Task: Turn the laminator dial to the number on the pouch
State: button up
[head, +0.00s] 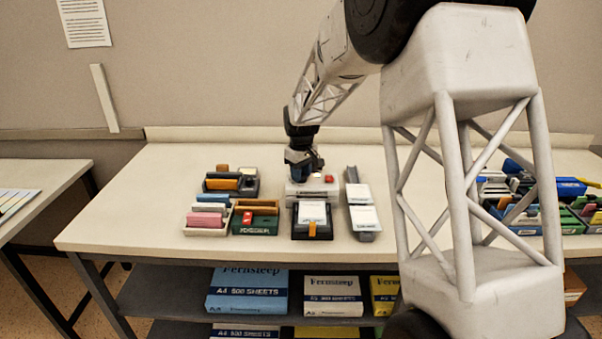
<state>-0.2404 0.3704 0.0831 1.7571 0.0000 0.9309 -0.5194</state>
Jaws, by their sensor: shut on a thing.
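The laminator (321,189) is a small light-grey box with a red spot on its top right, standing near the middle of the long table. My gripper (302,172) points down onto the left part of its top and is shut on the dial there. The dial itself is hidden behind the fingers, so its setting cannot be read. A white pouch (312,210) lies on a dark tray with an orange tab, right in front of the laminator. Any number on it is too small to read.
Left of the laminator are trays of coloured items (207,221) and a green box (254,224). A grey stand with white cards (363,217) is close on the right. Coloured bins (519,211) stand far right, partly behind my arm. The table's left end (120,220) is clear.

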jog(key=shift+m, duration=0.3)
jog(key=m, duration=1.4)
jog(key=shift+m, duration=0.3)
jog(key=m, duration=0.4)
jog(key=o, duration=0.9)
